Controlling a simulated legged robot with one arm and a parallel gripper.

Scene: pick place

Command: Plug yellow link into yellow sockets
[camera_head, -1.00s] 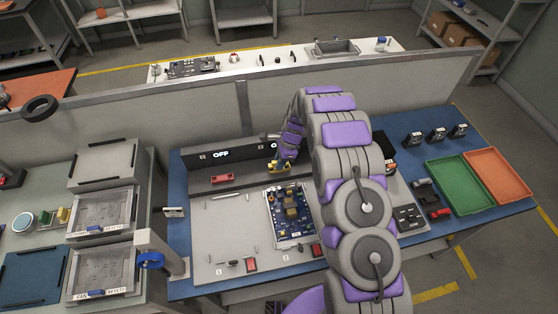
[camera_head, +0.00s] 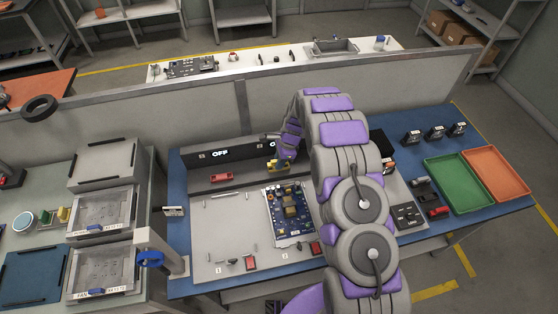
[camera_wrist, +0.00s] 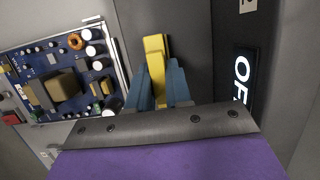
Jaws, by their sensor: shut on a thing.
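The yellow link (camera_wrist: 155,62) is held between the blue fingers of my gripper (camera_wrist: 160,82) in the wrist view. In the head view my gripper (camera_head: 279,165) is at the back of the blue bench, just above the grey ledge below the display, with a bit of yellow showing at its tip. Yellow sockets cannot be made out; the gripper and arm hide part of the ledge. I cannot tell whether the link touches the ledge.
A circuit board (camera_head: 290,211) lies on the grey panel (camera_head: 222,225). A red part (camera_head: 222,176) sits on the ledge to the left. The display (camera_head: 222,154) reads OFF. Green (camera_head: 457,183) and orange (camera_head: 497,172) trays stand at the right.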

